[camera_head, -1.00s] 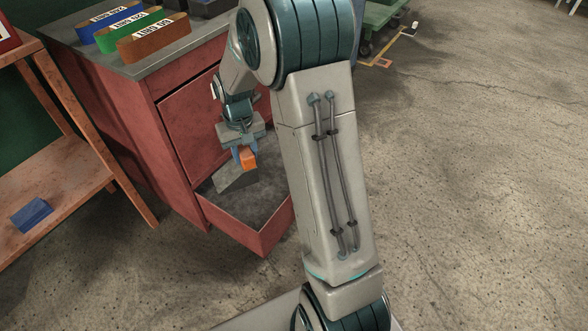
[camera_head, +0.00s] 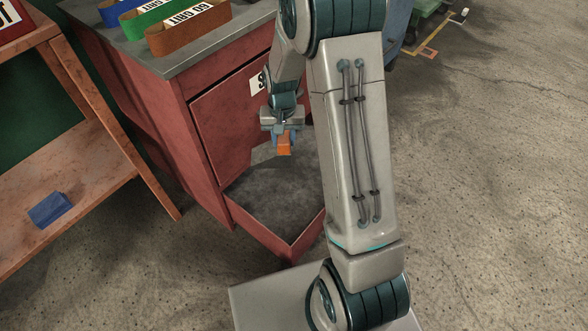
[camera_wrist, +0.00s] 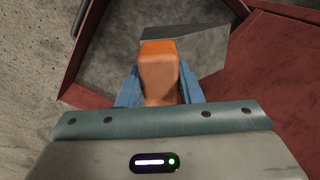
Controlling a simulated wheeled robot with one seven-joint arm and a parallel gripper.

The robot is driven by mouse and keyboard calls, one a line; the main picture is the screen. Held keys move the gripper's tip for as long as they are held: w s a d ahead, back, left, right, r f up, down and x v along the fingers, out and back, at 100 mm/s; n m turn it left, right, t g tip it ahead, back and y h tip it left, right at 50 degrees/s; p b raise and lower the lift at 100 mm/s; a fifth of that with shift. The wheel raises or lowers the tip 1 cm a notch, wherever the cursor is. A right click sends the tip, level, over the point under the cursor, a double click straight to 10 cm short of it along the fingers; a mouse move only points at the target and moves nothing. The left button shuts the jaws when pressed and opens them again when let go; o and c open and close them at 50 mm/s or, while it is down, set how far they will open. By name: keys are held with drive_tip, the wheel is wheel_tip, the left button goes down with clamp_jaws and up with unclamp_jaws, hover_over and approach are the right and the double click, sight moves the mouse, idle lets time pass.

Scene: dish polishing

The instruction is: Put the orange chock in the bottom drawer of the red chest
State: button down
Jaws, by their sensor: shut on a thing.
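The orange chock (camera_head: 284,147) is held between the blue fingers of my gripper (camera_head: 283,135), which is shut on it. In the wrist view the chock (camera_wrist: 160,72) sits between the fingertips (camera_wrist: 160,92). The red chest (camera_head: 185,110) stands at left centre. Its bottom drawer (camera_head: 262,240) is pulled out, with a grey floor inside. The chock is over the drawer's far part, near the chest front, and apart from the drawer floor.
Blue, green and brown grit belts (camera_head: 188,27) stand on the chest's grey top. A rust-coloured bench (camera_head: 75,170) with a blue block (camera_head: 50,209) on its lower shelf is at left. A green cart (camera_head: 428,22) stands at the back. The concrete floor at right is clear.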

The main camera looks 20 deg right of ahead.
drive_tip(key=s+d+f+m+b, duration=0.1)
drive_tip(key=s+f+m+b, duration=0.1)
drive_tip(key=f, duration=1.1)
drive_tip(key=s+d+f+m+b, duration=0.1)
drive_tip(key=s+f+m+b, duration=0.2)
drive_tip(key=f, duration=1)
drive_tip(key=shift+d+m+b, duration=0.2)
drive_tip(key=shift+m+b, duration=0.35)
drive_tip(key=shift+m, duration=1.05)
drive_tip(key=shift+f, duration=0.15)
drive_tip(key=c, duration=1)
unclamp_jaws()
